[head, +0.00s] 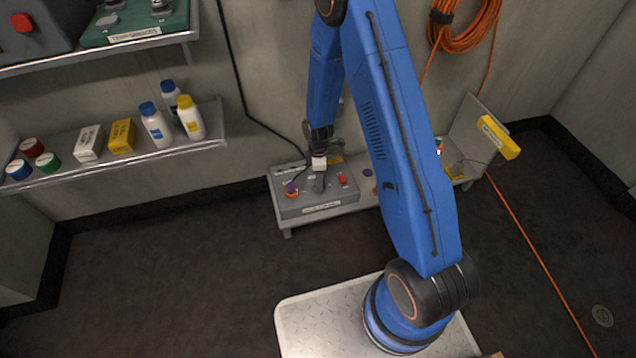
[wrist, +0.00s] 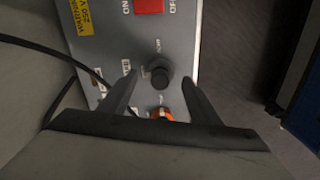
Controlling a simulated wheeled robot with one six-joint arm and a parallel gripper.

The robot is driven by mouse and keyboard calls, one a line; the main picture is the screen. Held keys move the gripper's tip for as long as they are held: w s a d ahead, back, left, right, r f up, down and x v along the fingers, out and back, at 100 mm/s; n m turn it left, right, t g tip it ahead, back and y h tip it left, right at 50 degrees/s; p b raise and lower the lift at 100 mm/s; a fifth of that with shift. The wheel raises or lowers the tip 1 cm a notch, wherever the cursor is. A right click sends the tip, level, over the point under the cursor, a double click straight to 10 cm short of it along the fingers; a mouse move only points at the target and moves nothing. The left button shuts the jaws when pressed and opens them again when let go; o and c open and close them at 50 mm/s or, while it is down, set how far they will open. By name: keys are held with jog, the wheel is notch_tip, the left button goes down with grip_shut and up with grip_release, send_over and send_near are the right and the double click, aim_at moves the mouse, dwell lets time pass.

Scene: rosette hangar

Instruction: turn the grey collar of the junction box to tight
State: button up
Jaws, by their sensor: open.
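The grey junction box (head: 318,205) sits on a low shelf by the wall. In the wrist view its grey panel (wrist: 180,45) fills the middle. A dark grey round part (wrist: 158,74) stands on the panel; it may be the collar, but I cannot tell for sure. My gripper (wrist: 161,78) is open, with one finger on each side of this part and gaps showing. In the head view my gripper (head: 319,174) points down over the box. An orange part (wrist: 160,113) shows nearer the palm, partly hidden. Its tightness mark is not readable.
A red switch (wrist: 148,6) and a yellow warning label (wrist: 80,16) are on the panel. A black cable (wrist: 50,48) runs in from the left. A yellow block (head: 498,137) is at the low shelf's right end. Bottles stand on the left shelf (head: 205,145).

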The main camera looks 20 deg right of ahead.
jog(key=shift+f, duration=1.65)
jog(key=c, duration=1.1)
